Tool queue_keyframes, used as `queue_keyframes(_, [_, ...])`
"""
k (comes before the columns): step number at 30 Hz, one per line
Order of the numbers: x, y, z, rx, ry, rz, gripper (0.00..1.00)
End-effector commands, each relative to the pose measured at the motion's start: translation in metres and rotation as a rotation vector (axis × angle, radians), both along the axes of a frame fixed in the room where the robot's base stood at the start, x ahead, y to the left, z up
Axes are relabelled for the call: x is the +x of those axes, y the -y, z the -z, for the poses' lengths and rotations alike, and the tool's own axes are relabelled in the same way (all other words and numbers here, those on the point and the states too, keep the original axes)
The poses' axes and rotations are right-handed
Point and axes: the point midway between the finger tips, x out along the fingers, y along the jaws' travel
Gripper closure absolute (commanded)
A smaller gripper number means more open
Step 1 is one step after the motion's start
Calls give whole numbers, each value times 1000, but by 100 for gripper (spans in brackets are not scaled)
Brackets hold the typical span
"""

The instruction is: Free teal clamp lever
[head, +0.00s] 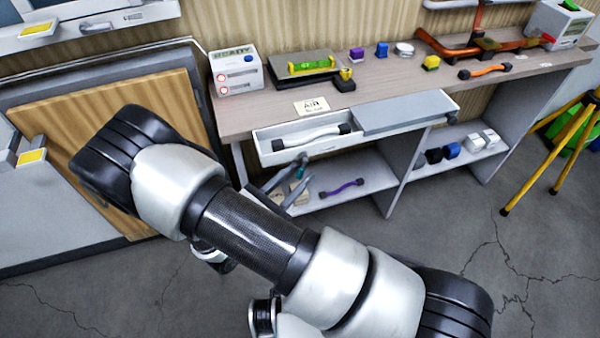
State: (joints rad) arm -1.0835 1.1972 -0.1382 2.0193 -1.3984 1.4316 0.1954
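A small teal piece (299,172), which looks like the clamp lever, shows in the head view at the left end of the lower shelf, under the open drawer. Its lower part and mount are mostly hidden. My gripper (306,169) reaches in from the left, with its two grey fingers apart and the teal piece appearing between their tips. I cannot tell whether either finger touches it. My own arm crosses the picture in front and hides the floor and part of the shelf's left side.
The open drawer (268,157) holding a white-grey handle (312,135) overhangs the gripper. A purple handle (341,188) lies on the lower shelf to the right. Light tan blocks (299,193) sit by the fingers. A shelf divider (397,170) stands further right. Open floor (440,225) lies in front.

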Motion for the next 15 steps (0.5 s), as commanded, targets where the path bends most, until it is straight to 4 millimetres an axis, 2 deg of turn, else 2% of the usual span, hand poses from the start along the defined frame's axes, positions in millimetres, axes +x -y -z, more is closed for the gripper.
queue_keyframes(4, [9,8,0,-1,0,1,68])
queue_keyframes(13, [11,10,0,-1,-1,0,68])
queue_keyframes(14, [11,10,0,-1,-1,0,70])
queue_keyframes(15, [11,10,0,-1,-1,0,77])
